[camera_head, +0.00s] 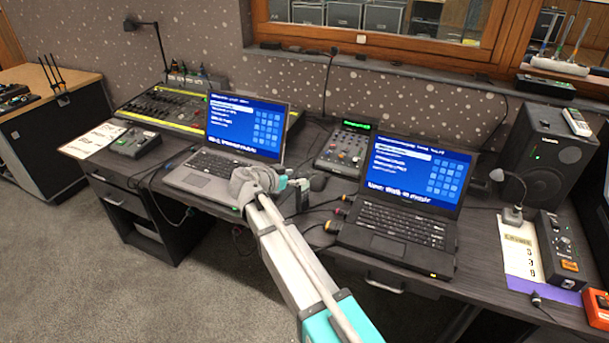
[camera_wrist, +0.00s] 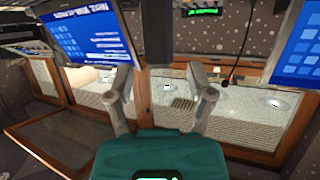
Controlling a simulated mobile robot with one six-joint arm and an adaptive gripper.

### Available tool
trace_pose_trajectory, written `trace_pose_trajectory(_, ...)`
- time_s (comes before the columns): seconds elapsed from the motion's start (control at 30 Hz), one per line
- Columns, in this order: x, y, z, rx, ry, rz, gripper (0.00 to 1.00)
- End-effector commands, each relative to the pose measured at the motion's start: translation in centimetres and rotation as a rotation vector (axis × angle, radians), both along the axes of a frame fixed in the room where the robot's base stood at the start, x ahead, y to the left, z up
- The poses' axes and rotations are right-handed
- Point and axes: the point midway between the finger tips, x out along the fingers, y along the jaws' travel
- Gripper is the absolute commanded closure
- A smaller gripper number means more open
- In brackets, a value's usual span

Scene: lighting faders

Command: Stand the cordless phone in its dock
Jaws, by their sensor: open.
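A light grey cordless phone handset (camera_head: 576,121) with small buttons lies on top of the black speaker (camera_head: 540,155) at the right. I cannot make out its dock for certain in either view. My gripper (camera_head: 300,188) is above the desk between the two laptops, far to the left of the phone. The wrist view shows its two fingers (camera_wrist: 161,85) spread apart with nothing between them. Neither the phone nor a dock can be picked out in the wrist view.
The left laptop (camera_head: 225,145) and right laptop (camera_head: 405,205) stand open beside my gripper. A small mixer (camera_head: 343,146) sits between them. A gooseneck microphone (camera_head: 513,213) and control box (camera_head: 560,248) stand before the speaker. A dark box (camera_head: 546,86) is on the sill behind.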

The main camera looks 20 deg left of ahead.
Motion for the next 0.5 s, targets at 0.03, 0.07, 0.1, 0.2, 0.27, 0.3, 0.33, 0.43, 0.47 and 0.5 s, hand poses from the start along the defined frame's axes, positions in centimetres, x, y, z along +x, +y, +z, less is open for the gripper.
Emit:
trace_pose_trajectory(0.03,-0.8,0.3,0.7,0.0,0.0,0.002,0.31)
trace_pose_trajectory(0.07,-1.2,0.6,0.9,0.001,0.0,0.002,0.31)
trace_pose_trajectory(0.1,-1.8,0.9,1.1,0.001,0.0,0.002,0.31)
trace_pose_trajectory(0.2,-3.2,1.6,1.8,0.001,-0.001,0.003,0.31)
trace_pose_trajectory(0.27,-4.0,2.0,2.1,0.0,0.0,0.002,0.31)
trace_pose_trajectory(0.3,-4.5,2.2,2.4,0.0,0.0,0.001,0.31)
trace_pose_trajectory(0.33,-4.8,2.4,2.5,0.0,0.0,0.002,0.31)
trace_pose_trajectory(0.43,-5.8,3.0,2.9,0.001,0.0,0.002,0.31)
trace_pose_trajectory(0.47,-6.1,3.1,3.0,0.0,0.0,0.001,0.31)
trace_pose_trajectory(0.5,-6.3,3.2,3.1,0.0,0.0,0.0,0.31)
